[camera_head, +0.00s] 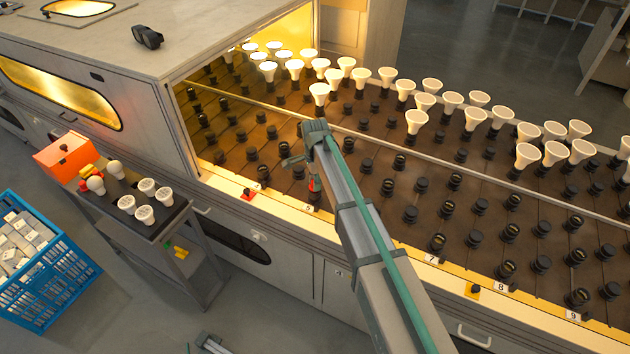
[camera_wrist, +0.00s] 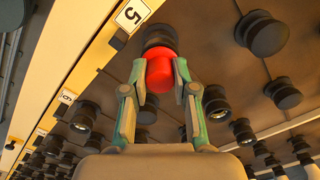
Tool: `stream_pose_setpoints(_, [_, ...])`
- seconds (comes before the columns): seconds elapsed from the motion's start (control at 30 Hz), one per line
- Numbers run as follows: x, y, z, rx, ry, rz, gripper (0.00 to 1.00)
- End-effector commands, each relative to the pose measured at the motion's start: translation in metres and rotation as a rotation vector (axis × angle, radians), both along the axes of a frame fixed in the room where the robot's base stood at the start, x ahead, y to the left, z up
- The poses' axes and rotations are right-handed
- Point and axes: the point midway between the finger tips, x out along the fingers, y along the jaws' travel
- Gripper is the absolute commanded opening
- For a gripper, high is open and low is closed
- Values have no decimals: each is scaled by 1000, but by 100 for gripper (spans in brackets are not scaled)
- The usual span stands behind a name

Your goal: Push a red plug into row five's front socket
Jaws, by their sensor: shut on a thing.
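In the wrist view a red plug (camera_wrist: 160,76) sits between the two fingers of my gripper (camera_wrist: 159,88), which is shut on it. Beyond the plug is the black front socket of row five (camera_wrist: 158,36), close to the label 5 (camera_wrist: 131,14). The plug's far end overlaps the socket in the picture; I cannot tell how deep it sits. In the head view a bit of the red plug (camera_head: 312,184) shows beside my arm, just above the label 5 (camera_head: 309,208) on the front rail. My arm hides most of the gripper there.
Rows of black sockets (camera_head: 410,214) surround the spot closely. White bulbs (camera_head: 417,121) stand in several far sockets. The oven wall (camera_head: 190,135) is to the left. A cart at left holds an orange box (camera_head: 66,154) and bulbs (camera_head: 145,214); a blue crate (camera_head: 40,285) stands beside it.

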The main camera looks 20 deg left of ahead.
Motion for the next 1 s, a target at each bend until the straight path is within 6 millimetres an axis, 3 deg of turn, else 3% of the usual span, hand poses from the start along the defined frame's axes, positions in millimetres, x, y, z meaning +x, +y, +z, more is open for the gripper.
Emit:
stream_pose_setpoints(0.17, [0,0,-6,0,0,0,1])
stream_pose_setpoints(0.2, [0,0,-5,0,0,0,32])
stream_pose_setpoints(0.37, [0,0,-4,0,0,0,57])
stream_pose_setpoints(0.77, [0,0,1,1,-1,0,57])
stream_pose_setpoints(1.0, [1,0,35,2,-2,0,57])
